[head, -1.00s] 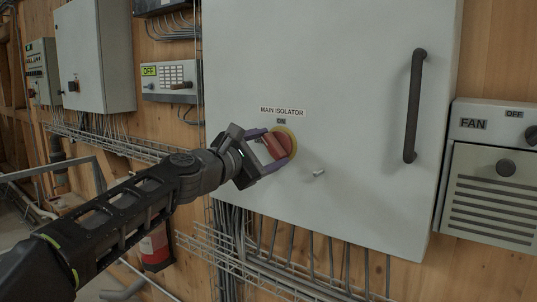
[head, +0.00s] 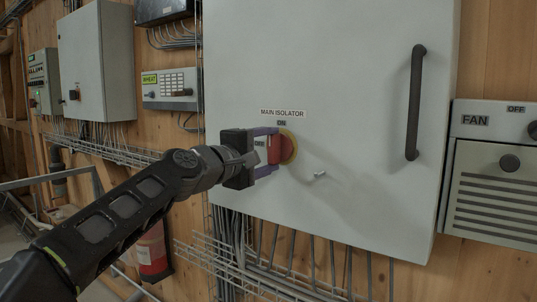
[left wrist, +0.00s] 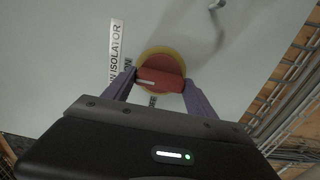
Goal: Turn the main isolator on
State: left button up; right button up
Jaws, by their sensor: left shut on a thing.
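The main isolator is a red rotary handle (head: 275,149) on a yellow round plate (head: 289,148), on the grey cabinet door under the "MAIN ISOLATOR" label. "ON" is marked above it and "OFF" at its left. The red handle stands about upright, in line with "ON". My left gripper (head: 268,151) is shut on the handle, one finger near its top and one near its bottom. In the left wrist view the handle (left wrist: 160,80) lies between the two purple fingertips, its white mark toward the "ON" side. My right gripper is not in view.
The cabinet door (head: 340,80) has a small metal latch (head: 319,175) right of the isolator and a dark pull handle (head: 415,102). A fan panel (head: 495,170) is at the right. A small display (head: 151,79) at the left reads "WHEAT". Cable trays run below.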

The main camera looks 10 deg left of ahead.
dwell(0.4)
pick_arm(q)
jog(key=o, duration=1.4)
jog(key=shift+c, duration=0.2)
jog(key=b+v, duration=0.2)
jog(key=v, duration=0.5)
jog(key=shift+s, duration=0.4)
